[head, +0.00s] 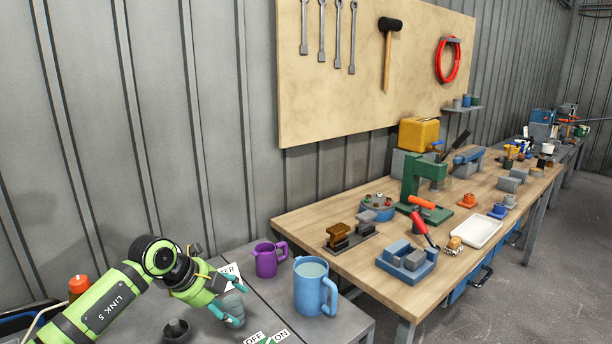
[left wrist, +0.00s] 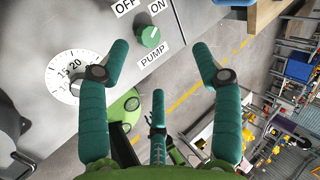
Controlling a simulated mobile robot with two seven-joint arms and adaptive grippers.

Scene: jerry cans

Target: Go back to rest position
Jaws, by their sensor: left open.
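My left gripper (head: 228,298) hangs over the grey pump bench (head: 345,325) at the lower left of the head view, left of the blue jug. In the left wrist view its teal fingers (left wrist: 160,58) are spread apart with nothing held between them. The green pump knob (left wrist: 150,37) lies beyond the fingertips, between the OFF/ON labels and the PUMP label. A round dial (left wrist: 72,77) is partly hidden by one finger. My right gripper is not identifiable in either view.
A blue jug (head: 309,292) with liquid in it and a purple jug (head: 265,262) stand on the bench. A wooden workbench (head: 350,262) with tools and a green press (head: 411,175) extends right. A pegboard (head: 340,100) hangs behind. Open floor (head: 520,270) lies at right.

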